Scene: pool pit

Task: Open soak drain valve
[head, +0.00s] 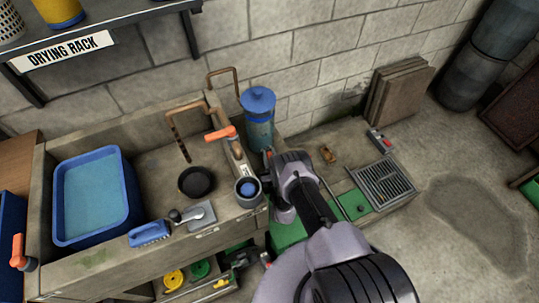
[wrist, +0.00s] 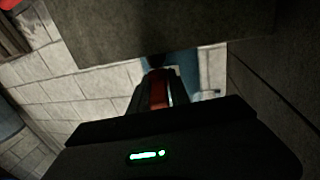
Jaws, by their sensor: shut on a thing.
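My gripper (wrist: 158,75) is shut in the wrist view, with a narrow red piece (wrist: 158,92) between its dark fingers. Whether this piece is a valve handle is too dark to tell. In the head view my gripper (head: 268,160) is mostly hidden by its own wrist, at the sink's right wall below the blue-lidded canister (head: 259,115). An orange lever (head: 221,133) sits on the copper pipe on that wall, left of my gripper. Another orange lever (head: 19,252) is at the sink's front left. I cannot tell which valve is the soak drain.
The stone sink (head: 140,160) holds a blue water tub (head: 92,196) and a black round bowl (head: 196,181). A blue brush (head: 149,233) and a grey cup (head: 247,191) are along its front. A floor grate (head: 384,185) lies right. A dark slab (wrist: 150,30) fills the wrist view's top.

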